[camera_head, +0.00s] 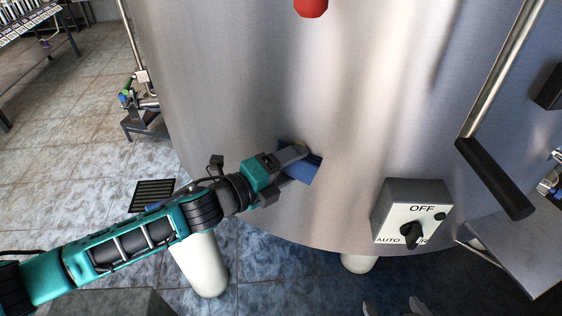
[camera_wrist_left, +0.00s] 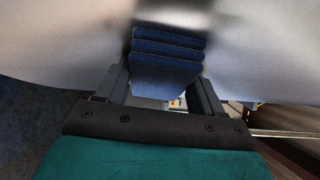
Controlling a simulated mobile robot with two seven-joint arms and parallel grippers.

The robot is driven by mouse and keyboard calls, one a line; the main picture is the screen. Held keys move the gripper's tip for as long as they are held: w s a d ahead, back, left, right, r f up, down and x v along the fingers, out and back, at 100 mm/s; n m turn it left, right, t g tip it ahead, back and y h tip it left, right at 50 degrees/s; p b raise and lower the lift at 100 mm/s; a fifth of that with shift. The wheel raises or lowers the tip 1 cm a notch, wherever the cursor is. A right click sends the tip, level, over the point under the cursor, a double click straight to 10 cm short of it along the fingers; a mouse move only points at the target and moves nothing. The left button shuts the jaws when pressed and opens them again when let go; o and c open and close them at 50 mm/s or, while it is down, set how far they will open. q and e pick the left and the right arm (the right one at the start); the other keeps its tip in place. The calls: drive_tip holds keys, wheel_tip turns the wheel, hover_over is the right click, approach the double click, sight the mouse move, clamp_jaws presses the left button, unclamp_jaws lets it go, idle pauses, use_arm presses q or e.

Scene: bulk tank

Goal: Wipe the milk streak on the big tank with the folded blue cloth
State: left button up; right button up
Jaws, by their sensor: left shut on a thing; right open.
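The big steel tank (camera_head: 340,95) fills the middle and right of the head view. My left gripper (camera_head: 298,160) is shut on the folded blue cloth (camera_head: 301,170), low on the tank's curved front. In the left wrist view the cloth (camera_wrist_left: 165,60) shows as several stacked blue folds between the two fingers (camera_wrist_left: 162,90). Its far side is at or very near the tank wall; I cannot tell whether it touches. I make out no clear milk streak; the cloth and gripper hide part of the wall.
A switch box (camera_head: 411,215) with a black knob sticks out from the tank at lower right. A rod with a black handle (camera_head: 494,178) hangs to its right. A red knob (camera_head: 311,7) is at the top. White tank legs (camera_head: 203,265) stand below. A floor drain (camera_head: 152,195) lies left.

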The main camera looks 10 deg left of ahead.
sight(306, 171)
use_arm(q)
drive_tip(key=shift+s+d, duration=0.2)
drive_tip(key=shift+d, duration=0.65)
drive_tip(key=shift+s+d, duration=0.2)
drive_tip(key=shift+d, duration=0.65)
drive_tip(key=shift+r, duration=1.15)
drive_tip(key=shift+w+a, duration=0.45)
drive_tip(key=shift+a, duration=1.3)
drive_tip(key=shift+w+a, duration=0.4)
drive_tip(key=shift+a, duration=1.35)
drive_tip(key=shift+w+a, duration=0.45)
drive_tip(key=shift+a, duration=1.3)
drive_tip(key=shift+s, duration=0.1)
drive_tip(key=shift+s+a, duration=0.2)
drive_tip(key=shift+s, duration=0.75)
drive_tip(key=shift+s+a, duration=0.15)
drive_tip(key=shift+s, duration=0.8)
drive_tip(key=shift+s+a, duration=0.2)
drive_tip(key=shift+s, duration=0.75)
